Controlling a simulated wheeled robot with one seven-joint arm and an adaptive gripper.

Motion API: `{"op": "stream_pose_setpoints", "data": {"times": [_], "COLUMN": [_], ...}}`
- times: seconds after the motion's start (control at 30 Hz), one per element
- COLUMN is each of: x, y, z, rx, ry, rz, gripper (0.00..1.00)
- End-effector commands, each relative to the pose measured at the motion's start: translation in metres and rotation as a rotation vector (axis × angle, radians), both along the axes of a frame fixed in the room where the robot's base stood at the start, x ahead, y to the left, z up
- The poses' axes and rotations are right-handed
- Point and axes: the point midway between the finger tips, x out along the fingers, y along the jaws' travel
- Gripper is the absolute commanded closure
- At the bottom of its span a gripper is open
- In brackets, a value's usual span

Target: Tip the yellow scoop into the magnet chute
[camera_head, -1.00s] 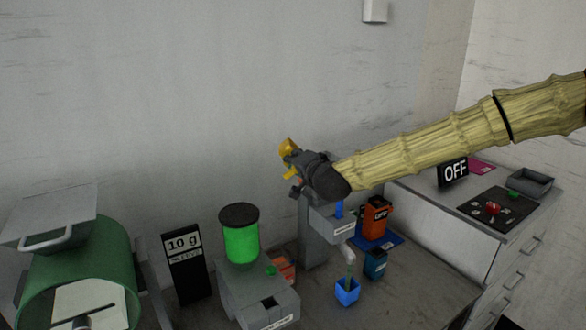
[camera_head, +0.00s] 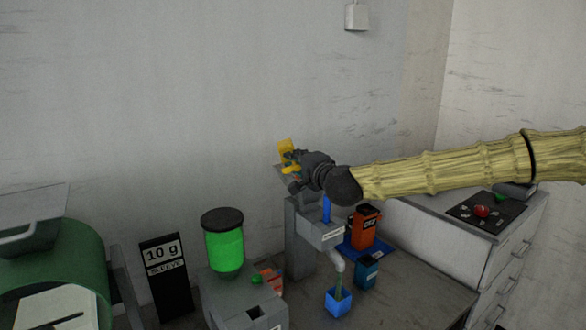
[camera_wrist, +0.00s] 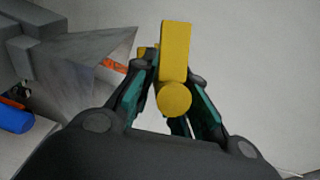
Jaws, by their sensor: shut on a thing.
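The yellow scoop (camera_head: 286,149) is held in my gripper (camera_head: 297,166) above the grey chute machine. In the wrist view the scoop (camera_wrist: 174,50) stands between the two fingers of my gripper (camera_wrist: 175,90), which are shut on it. Its round end faces the camera; what it holds inside is hidden. The magnet chute (camera_head: 318,228) is a grey stand with a label and a spout. Its grey funnel mouth (camera_wrist: 90,65) shows left of the scoop in the wrist view, with an orange-red patch by its rim. The scoop appears beside or over that mouth; I cannot tell which.
A blue cup (camera_head: 338,302) stands under the spout. Orange (camera_head: 364,225) and blue (camera_head: 367,271) containers are to the right. A green hopper (camera_head: 224,243), a "10 g" sign (camera_head: 163,262) and a green drum (camera_head: 50,250) are at left. The wall is close behind.

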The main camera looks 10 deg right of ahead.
Motion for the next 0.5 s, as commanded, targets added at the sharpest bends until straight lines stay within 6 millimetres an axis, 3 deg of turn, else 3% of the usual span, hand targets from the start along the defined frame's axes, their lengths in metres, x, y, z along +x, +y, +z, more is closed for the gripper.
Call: {"op": "stream_pose_setpoints", "data": {"times": [0.5], "x": [-0.0009], "y": [-0.0067], "z": [-0.0016], "rx": [0.127], "ry": [-0.025], "rz": [-0.001], "gripper": [1.00]}}
